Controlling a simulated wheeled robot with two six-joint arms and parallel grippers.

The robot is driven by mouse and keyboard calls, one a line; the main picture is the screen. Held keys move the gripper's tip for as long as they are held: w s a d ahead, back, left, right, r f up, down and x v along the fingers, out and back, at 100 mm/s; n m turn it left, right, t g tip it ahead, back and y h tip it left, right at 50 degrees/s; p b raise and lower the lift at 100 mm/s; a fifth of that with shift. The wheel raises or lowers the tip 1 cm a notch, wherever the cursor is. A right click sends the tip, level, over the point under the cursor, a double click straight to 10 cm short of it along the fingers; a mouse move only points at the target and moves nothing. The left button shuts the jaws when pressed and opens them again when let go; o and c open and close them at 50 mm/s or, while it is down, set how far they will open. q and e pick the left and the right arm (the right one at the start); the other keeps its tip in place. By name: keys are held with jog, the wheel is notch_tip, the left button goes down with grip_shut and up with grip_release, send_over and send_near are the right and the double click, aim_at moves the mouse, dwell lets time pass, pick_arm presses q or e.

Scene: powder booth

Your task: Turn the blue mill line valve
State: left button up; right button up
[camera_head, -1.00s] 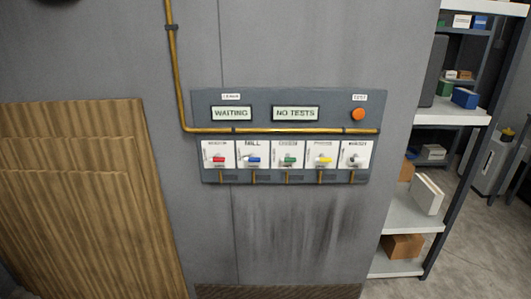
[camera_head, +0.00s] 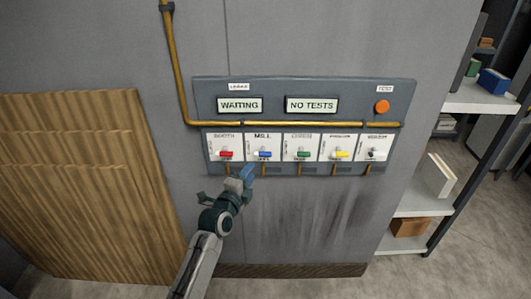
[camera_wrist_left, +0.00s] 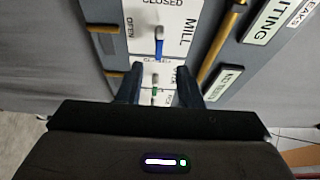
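The blue mill valve (camera_head: 264,154) is second from left in the row on the wall panel (camera_head: 300,90). Its handle lies crosswise on a white plate marked MILL. In the left wrist view the blue handle (camera_wrist_left: 159,42) shows beyond the fingertips, with OPEN and CLOSED printed near it. My left gripper (camera_head: 238,180) is just below the red and blue valves, apart from the blue handle. In the left wrist view its two fingers (camera_wrist_left: 160,80) stand apart with nothing held. My right gripper is not in view.
A yellow pipe (camera_head: 290,123) runs above. Displays read WAITING (camera_head: 240,105) and NO TESTS (camera_head: 311,104). An orange button (camera_head: 382,106) is upper right. Shelves (camera_head: 480,100) stand right.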

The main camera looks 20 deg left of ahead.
aim_at(262, 156)
pick_arm(q)
jog(key=w, duration=0.2)
jog(key=w+p, duration=0.1)
jog(key=w, duration=0.2)
jog(key=w+d, duration=0.1)
jog(key=w, duration=0.2)
jog(key=shift+w+p, duration=0.25)
jog(key=shift+p, duration=0.05)
jog(key=shift+w, duration=0.5)
jog(key=shift+w+f, duration=0.1)
jog(key=shift+c, duration=0.4)
grip_shut()
